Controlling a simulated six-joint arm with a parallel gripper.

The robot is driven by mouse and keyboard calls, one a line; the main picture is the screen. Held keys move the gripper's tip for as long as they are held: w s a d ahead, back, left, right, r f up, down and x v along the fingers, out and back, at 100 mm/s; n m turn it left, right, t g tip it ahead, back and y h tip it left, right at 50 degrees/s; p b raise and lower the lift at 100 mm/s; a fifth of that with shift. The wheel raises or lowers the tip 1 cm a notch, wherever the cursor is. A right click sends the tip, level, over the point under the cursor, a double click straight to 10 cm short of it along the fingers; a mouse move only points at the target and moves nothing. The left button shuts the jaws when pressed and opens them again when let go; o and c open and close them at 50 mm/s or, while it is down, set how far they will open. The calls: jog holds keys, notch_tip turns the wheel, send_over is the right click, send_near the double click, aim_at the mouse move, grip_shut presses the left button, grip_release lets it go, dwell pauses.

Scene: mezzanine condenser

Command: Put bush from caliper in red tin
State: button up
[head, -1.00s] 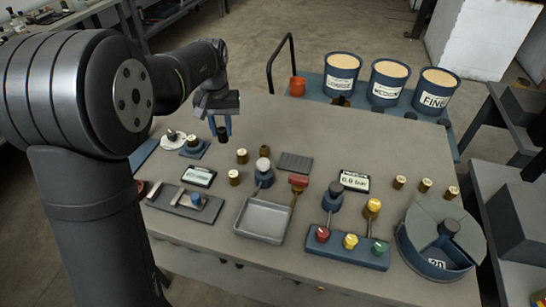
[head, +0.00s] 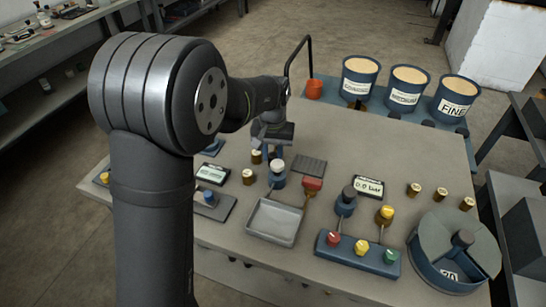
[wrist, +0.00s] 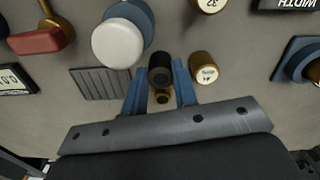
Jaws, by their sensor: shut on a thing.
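My gripper (wrist: 159,72) is shut on a dark cylindrical bush (wrist: 160,68), held between its blue fingertips in the wrist view. In the head view my gripper (head: 268,147) is over the back of the table, behind the white-knobbed valve; the held bush cannot be made out there. The red tin (head: 314,88) is a small orange-red cup on the blue shelf beyond the table's back edge, right of and farther than my gripper. The caliper (head: 207,198) lies on a dark plate at the left, partly hidden by my arm.
The white knob (wrist: 119,41) is near. A dark hoop handle (head: 298,65) rises beside the tin; labelled buckets (head: 404,90) stand right of it.

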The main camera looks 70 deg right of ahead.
aim_at(273, 155)
jog(key=shift+f, duration=0.9)
jog(key=shift+f, duration=0.1)
jog(key=o, duration=1)
notch_tip(273, 155, up, 11)
jog(key=shift+r, duration=0.2)
jog(key=shift+o, duration=0.5)
jog(key=shift+r, duration=0.4)
